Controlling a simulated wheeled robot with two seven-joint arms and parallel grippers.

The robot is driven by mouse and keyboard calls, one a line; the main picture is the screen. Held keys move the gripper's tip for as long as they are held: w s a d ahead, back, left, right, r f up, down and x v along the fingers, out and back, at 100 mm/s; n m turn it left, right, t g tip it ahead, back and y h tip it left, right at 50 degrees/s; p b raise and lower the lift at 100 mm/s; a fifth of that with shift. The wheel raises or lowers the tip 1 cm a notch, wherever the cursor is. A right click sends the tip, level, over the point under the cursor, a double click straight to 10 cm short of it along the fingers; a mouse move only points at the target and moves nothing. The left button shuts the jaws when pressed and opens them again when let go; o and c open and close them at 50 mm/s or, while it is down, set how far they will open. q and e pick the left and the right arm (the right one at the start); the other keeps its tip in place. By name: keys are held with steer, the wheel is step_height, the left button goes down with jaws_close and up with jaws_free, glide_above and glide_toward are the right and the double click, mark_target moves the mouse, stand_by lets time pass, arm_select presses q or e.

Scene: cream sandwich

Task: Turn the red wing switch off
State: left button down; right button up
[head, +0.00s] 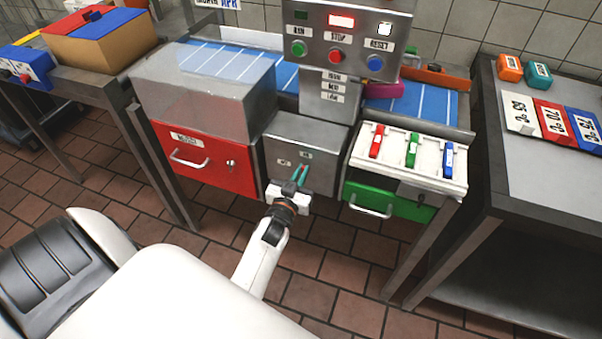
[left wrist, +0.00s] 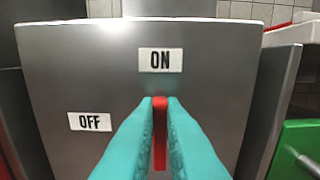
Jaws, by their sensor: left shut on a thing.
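The red wing switch (left wrist: 160,132) stands upright on a grey metal panel (left wrist: 75,65), pointing up toward the ON label (left wrist: 161,60). The OFF label (left wrist: 89,122) is to its lower left. My left gripper (left wrist: 160,108) has its teal fingers on both sides of the switch, shut on it. In the head view my left gripper (head: 300,175) is at the front of the grey box (head: 325,142), and its fingers hide the switch there. My right gripper is not in view.
A red drawer (head: 215,160) is left of the box and a green drawer (head: 385,200) is right of it. Above is a control panel (head: 345,40) with green, red and blue buttons. A side table (head: 545,180) stands at the right.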

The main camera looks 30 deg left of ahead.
arm_select(q)
steer(key=shift+s+a+f+n+p, duration=0.1)
steer(key=shift+a+f+n+p, duration=0.15)
steer(key=shift+n, duration=2.75)
steer(key=shift+s+a+f+n+p, duration=0.15)
steer(key=shift+a+f+n, duration=0.2)
steer(key=shift+n, duration=2.65)
steer(key=shift+w+a+f+n+p, duration=0.1)
steer(key=shift+a+f+n+p, duration=0.15)
steer(key=shift+n, duration=2.75)
steer(key=c, duration=1.5)
jaws_free()
